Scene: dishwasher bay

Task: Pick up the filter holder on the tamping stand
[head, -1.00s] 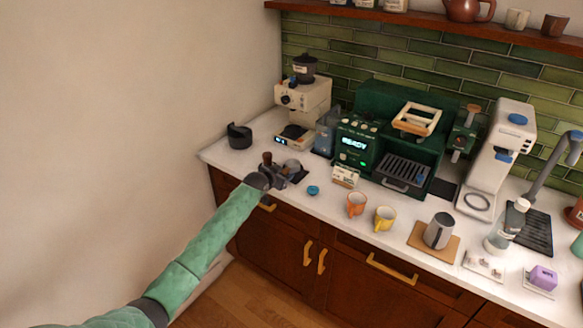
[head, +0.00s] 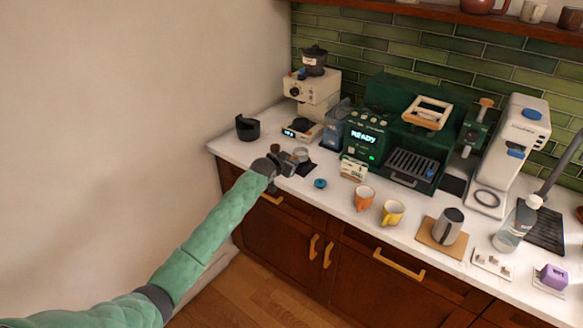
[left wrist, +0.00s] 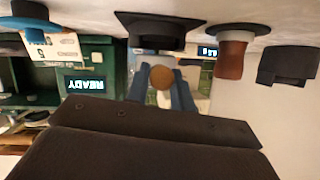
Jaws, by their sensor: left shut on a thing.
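The filter holder (head: 301,156) shows in the head view as a small grey round basket at the tip of my left gripper (head: 288,161), over the dark tamping stand (head: 307,169). In the left wrist view, which is upside down, the blue fingers of my left gripper (left wrist: 161,88) are shut on the round brown handle end (left wrist: 161,77). The black tamping stand (left wrist: 152,24) shows there beyond the fingers. I cannot tell whether the holder touches the stand. My right gripper is not in view.
A brown-handled tamper (left wrist: 230,58) stands close beside the stand. A black round container (head: 247,128) is at the counter's left end. The grinder (head: 312,95) and green espresso machine (head: 395,135) stand behind. A blue disc (head: 320,183) and two cups lie to the right.

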